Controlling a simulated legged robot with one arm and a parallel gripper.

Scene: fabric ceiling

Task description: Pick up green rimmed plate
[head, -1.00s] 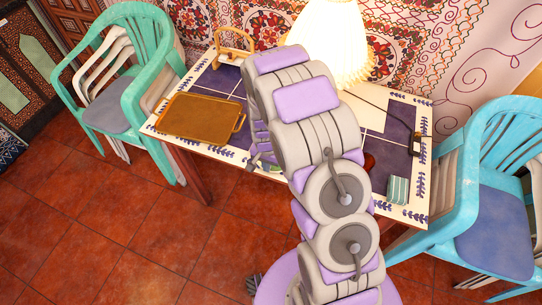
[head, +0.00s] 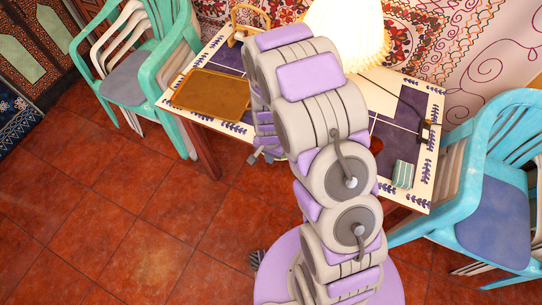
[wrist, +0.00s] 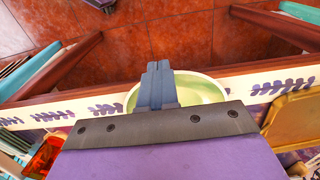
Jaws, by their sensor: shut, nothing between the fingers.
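Whether the fingers touch the plate I cannot tell. In the head view my gripper (head: 262,155) shows small at the table's near edge, partly behind my arm. The plate is hidden there.
The table (head: 232,132) carries a brown tray (head: 211,94), a lit lamp (head: 347,38) and a striped box (head: 403,174). A reddish object (wrist: 43,155) is near the plate. Green chairs (head: 165,70) stand left, blue chairs (head: 495,200) right.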

